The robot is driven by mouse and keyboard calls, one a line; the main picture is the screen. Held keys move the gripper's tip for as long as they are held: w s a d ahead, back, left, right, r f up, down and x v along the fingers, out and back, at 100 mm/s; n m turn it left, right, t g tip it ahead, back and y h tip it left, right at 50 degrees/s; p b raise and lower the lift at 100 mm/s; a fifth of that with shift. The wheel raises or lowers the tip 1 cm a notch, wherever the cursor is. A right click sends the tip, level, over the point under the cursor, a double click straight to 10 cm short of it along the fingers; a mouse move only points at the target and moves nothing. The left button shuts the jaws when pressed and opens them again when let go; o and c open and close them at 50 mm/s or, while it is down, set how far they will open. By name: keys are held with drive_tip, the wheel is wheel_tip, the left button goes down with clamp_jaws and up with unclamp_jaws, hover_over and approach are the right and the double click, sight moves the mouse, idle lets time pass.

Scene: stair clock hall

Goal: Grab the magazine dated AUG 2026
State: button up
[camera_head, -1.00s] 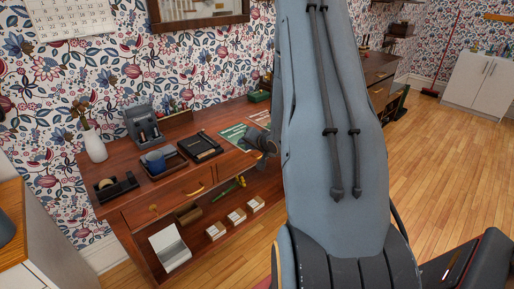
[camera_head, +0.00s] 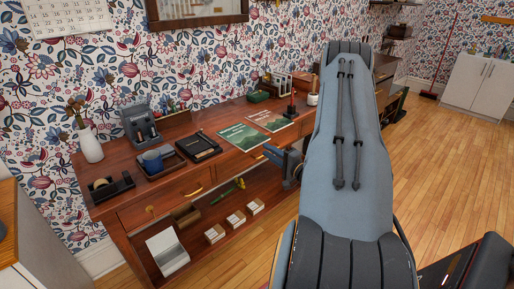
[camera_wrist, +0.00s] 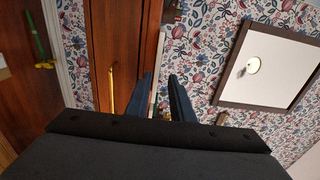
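Two magazines lie flat side by side on the wooden desk in the head view. My gripper (camera_head: 270,152) is at the desk's front edge, just in front of and right of the green magazine, and seems apart from both. In the wrist view my gripper (camera_wrist: 161,82) has its two dark fingers apart with nothing held between them.
A drawer handle (camera_wrist: 111,95) shows in the wrist view. Small boxes stand on the shelf below.

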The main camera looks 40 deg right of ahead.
drive_tip(key=w+b, duration=0.1)
drive_tip(key=w, duration=0.5)
drive_tip(key=shift+a+b, duration=0.15)
drive_tip(key=shift+b, duration=0.15)
drive_tip(key=shift+c, duration=0.3)
clamp_jaws()
drive_tip(key=shift+r+p, duration=0.95)
drive_tip(key=shift+r, duration=0.45)
drive_tip(key=shift+f, duration=0.15)
drive_tip(key=s+r+p, duration=0.2)
drive_tip(key=s+p, duration=0.2)
drive_tip(key=s, duration=0.3)
drive_tip(key=s+r+p, duration=0.3)
drive_tip(key=s+p, duration=0.1)
drive_tip(key=s, duration=0.3)
drive_tip(key=shift+d+p, duration=0.3)
drive_tip(key=shift+p, duration=0.1)
